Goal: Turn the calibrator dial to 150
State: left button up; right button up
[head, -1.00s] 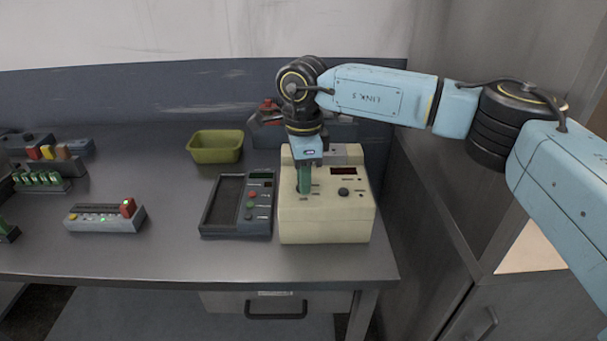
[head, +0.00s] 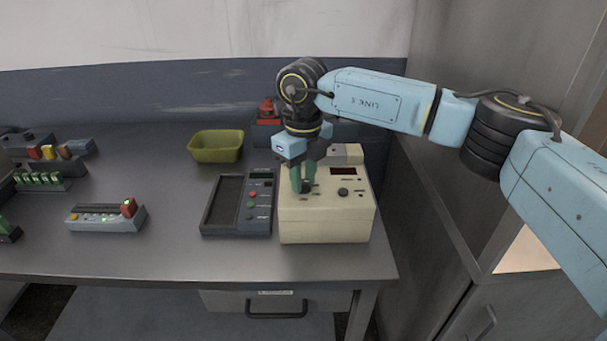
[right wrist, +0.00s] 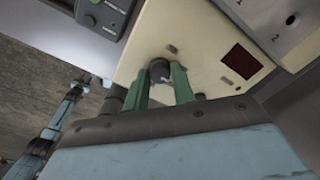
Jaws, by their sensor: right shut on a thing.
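The cream calibrator box (head: 325,222) stands near the table's right end, with a dark red display (head: 342,171) on its sloped top. My right gripper (head: 304,187) points down over the left part of that top. Its green fingers are shut on the dark round dial (head: 307,187). In the right wrist view the dial (right wrist: 160,69) sits between the two fingertips (right wrist: 164,78). A second black knob (head: 343,192) to the right is free. The dial's scale marks and the display's reading are too small to tell. My left gripper is not in view in the head view.
A grey device (head: 239,226) with an empty recess and coloured buttons stands close left of the box. A green bin (head: 216,147) is behind it. A small grey unit (head: 104,222) lies farther left. The table between is clear. A tall cabinet (head: 430,200) borders the right.

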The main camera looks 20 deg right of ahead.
jog(key=m, duration=0.4)
jog(key=shift+r+m, duration=0.1)
jog(key=shift+m, duration=0.2)
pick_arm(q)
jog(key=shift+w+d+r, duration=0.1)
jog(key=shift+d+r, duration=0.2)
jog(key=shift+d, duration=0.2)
pick_arm(e)
jog(key=shift+m, duration=0.5)
jog(key=shift+w, duration=0.1)
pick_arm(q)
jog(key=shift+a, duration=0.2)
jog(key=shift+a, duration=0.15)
pick_arm(e)
jog(key=o, duration=1)
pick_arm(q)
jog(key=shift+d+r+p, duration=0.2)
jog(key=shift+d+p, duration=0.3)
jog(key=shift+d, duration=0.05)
pick_arm(e)
notch_tip(320, 180, up, 13)
jog(key=shift+r, duration=0.2)
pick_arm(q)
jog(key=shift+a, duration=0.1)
